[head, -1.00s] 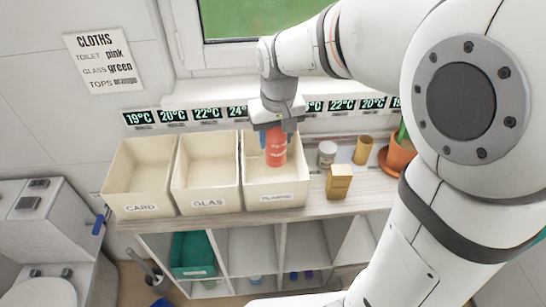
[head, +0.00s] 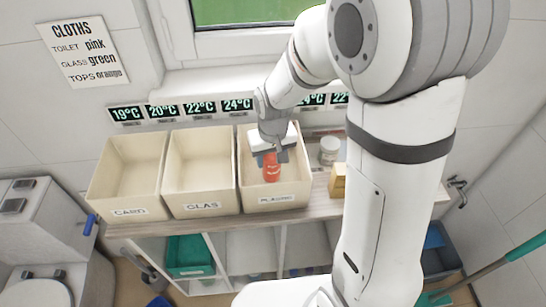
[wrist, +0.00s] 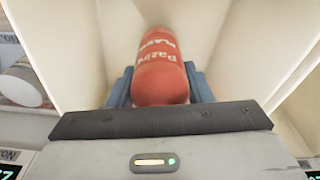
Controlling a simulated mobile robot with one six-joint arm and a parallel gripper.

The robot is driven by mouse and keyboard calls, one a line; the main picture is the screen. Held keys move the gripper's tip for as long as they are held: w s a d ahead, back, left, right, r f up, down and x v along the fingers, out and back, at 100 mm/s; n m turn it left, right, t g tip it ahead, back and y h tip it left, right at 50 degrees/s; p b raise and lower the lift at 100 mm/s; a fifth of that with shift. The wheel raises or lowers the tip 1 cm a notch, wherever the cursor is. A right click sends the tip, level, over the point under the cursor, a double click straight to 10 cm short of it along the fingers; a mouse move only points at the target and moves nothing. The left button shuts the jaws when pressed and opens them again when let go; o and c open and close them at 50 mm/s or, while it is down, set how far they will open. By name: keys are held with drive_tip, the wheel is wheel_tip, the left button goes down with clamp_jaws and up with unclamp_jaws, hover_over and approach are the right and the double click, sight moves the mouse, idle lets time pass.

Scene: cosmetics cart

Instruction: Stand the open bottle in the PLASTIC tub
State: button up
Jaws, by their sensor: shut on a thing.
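The open bottle (head: 271,168) is red-orange with pale lettering and also fills the middle of the wrist view (wrist: 160,68). It is inside the walls of the tub labelled PLASTIC (head: 284,200), the right one of three cream tubs. My gripper (head: 270,156) is shut on the bottle, with its blue-grey fingers on both sides of it in the wrist view. The bottle looks roughly upright in the head view. Its far end and whether it touches the tub floor cannot be told. The bottle's opening is not visible.
The tubs labelled GLAS (head: 202,207) and CARD (head: 128,212) stand to the left. A white jar (head: 329,150) and a gold box (head: 338,181) stand just right of the PLASTIC tub. The wall with temperature displays is close behind.

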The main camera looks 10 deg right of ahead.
drive_tip(key=shift+f, duration=0.3)
drive_tip(key=shift+f, duration=0.2)
drive_tip(key=o, duration=1)
